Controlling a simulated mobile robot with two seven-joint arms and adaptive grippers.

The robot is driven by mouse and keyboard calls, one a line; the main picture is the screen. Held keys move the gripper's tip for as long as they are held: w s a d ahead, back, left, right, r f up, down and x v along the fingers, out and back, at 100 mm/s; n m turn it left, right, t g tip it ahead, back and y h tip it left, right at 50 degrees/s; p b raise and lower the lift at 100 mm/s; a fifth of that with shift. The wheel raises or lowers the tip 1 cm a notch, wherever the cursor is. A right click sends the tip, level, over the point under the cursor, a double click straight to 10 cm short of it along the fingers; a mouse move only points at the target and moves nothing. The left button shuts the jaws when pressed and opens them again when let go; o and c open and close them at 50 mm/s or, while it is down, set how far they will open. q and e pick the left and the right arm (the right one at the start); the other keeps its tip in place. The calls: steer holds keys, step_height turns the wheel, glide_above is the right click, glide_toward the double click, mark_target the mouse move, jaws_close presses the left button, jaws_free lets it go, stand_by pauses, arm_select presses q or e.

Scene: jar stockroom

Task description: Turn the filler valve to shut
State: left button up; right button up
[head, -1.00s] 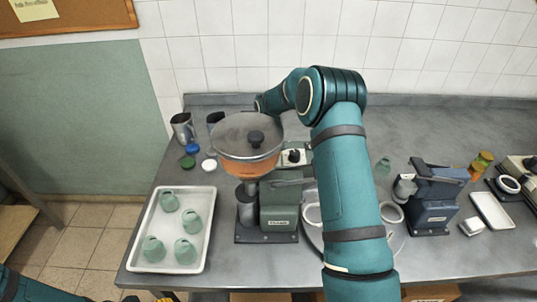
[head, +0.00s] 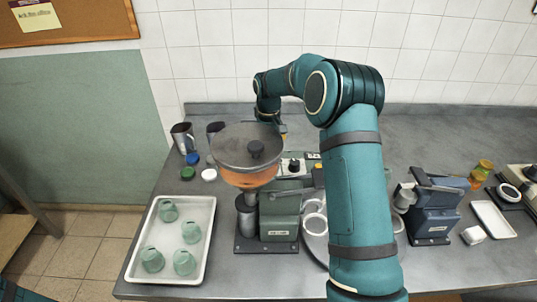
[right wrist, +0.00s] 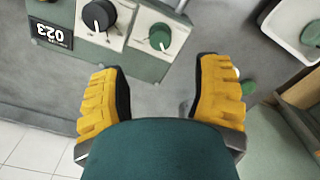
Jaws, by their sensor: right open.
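The green filler machine (head: 281,218) stands on the bench with a lidded hopper (head: 247,178) of orange contents. On its top, a black knob (head: 294,166) sits on a white plate. In the right wrist view I see a black knob (right wrist: 99,15) and a green knob (right wrist: 159,36), each with a white pointer, beside a display (right wrist: 51,34) reading 023 upside down. I cannot tell which is the valve. My right gripper (right wrist: 160,68) is open and empty, apart from both knobs. In the head view it is mostly hidden behind the hopper. My left gripper is out of view.
A white tray (head: 207,251) with several green jars is left of the filler. A blue machine (head: 431,218) is at right. The back of the bench is fairly clear.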

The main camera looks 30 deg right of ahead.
step_height(320, 180, up, 2)
steer(key=shift+r, duration=0.2)
stand_by(0.6)
